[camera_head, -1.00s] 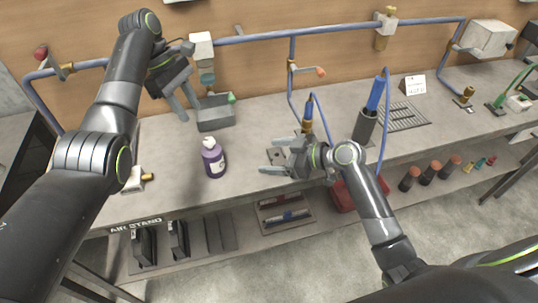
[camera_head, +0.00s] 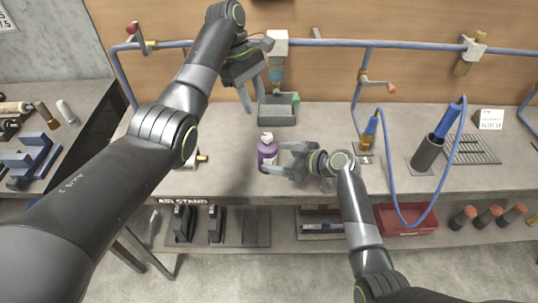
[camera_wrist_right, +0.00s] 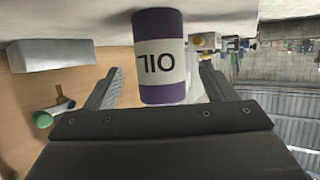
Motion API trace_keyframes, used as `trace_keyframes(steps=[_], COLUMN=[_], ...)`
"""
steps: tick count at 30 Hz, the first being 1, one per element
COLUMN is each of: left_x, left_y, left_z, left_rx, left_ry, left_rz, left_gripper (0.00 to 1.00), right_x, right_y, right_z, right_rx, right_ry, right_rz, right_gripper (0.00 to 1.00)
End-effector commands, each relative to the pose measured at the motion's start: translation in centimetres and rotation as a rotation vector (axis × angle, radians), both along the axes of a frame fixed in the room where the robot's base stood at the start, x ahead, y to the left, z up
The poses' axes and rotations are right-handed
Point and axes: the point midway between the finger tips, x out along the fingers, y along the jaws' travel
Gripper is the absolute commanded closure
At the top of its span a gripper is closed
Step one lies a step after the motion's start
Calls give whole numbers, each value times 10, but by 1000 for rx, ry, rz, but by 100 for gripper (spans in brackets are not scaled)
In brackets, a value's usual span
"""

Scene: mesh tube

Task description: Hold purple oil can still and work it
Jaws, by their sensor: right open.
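The purple oil can (camera_head: 267,152) stands upright on the bench, with a pale cap and a white label. In the right wrist view the can (camera_wrist_right: 160,88) appears upside down, its label reading OIL. My right gripper (camera_head: 275,160) is open at the can. In the wrist view its two fingers (camera_wrist_right: 161,72) lie on either side of the can, with a gap on each side. My left gripper (camera_head: 255,104) is raised above and to the left of the can, in front of the grey tray; its fingers are apart and empty.
A grey tray (camera_head: 277,112) sits behind the can under a wall fitting. A hose (camera_head: 393,190) loops down on the right, near a dark cylinder (camera_head: 427,152) and a red bin (camera_head: 408,218) below. A brass-tipped fitting (camera_head: 202,158) lies left of the can.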

Motion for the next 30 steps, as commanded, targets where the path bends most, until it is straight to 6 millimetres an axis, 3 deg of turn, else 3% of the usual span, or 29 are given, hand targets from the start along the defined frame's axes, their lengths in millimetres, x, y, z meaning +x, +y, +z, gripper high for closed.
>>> trace_keyframes(steps=[9, 21, 30], left_x=[0, 0, 0], left_y=[0, 0, 0], left_z=[0, 0, 0], left_rx=[0, 0, 0], left_ry=[0, 0, 0], left_rz=[0, 0, 0], left_gripper=[64, 64, 64], right_x=[16, 18, 18], right_y=[27, 30, 30], right_z=[-12, -14, -14], right_rx=[2, 0, 1], right_ry=[1, -1, -1], right_rz=[1, 0, -1], right_gripper=[23, 24, 63])
